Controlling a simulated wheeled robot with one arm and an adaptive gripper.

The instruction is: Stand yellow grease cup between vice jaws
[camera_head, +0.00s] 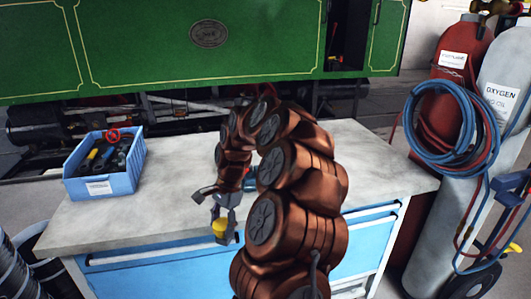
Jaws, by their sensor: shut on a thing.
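My gripper (223,226) is shut on the yellow grease cup (219,228). It points downward near the front edge of the workbench top. The cup shows small and yellow between the fingers, partly covered by them. I cannot tell whether it touches the bench. A blue-teal piece (250,182), perhaps part of the vice, shows just behind and to the right of the gripper. My copper-coloured arm hides most of it, and the vice jaws cannot be made out.
A blue bin (73,187) of tools stands at the left of the grey workbench top (120,222). The bench right of my arm is clear. Gas cylinders (504,110) with coiled hoses (441,131) stand at the right. A green tram (270,45) is behind.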

